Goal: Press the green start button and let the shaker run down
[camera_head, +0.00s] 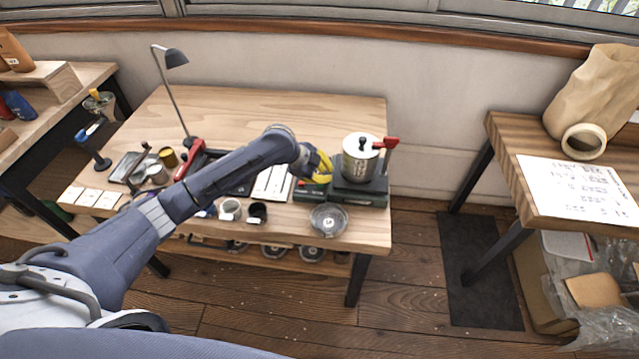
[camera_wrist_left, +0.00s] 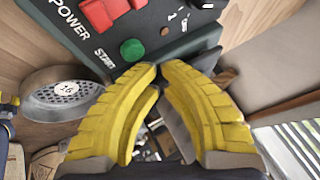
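The green start button (camera_wrist_left: 132,50) sits on a dark control panel (camera_wrist_left: 185,45) beside the word START in the left wrist view. A red power switch (camera_wrist_left: 103,12) is on the same panel. My left gripper (camera_wrist_left: 159,68) has yellow fingers with their tips together and nothing seen between them. The tips are close to the green button; the button looks uncovered, and I see no contact. In the head view, my left gripper (camera_head: 321,168) is over the panel, left of the shaker's silver canister (camera_head: 359,160) on its dark base (camera_head: 365,190). My right gripper is out of view.
A round sieve pan (camera_head: 328,220) lies in front of the shaker; it also shows in the left wrist view (camera_wrist_left: 62,93). A red-handled tool (camera_head: 388,145) stands beside the canister. Small cups (camera_head: 230,209) and cards are farther left. The table's back (camera_head: 300,105) is clear.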

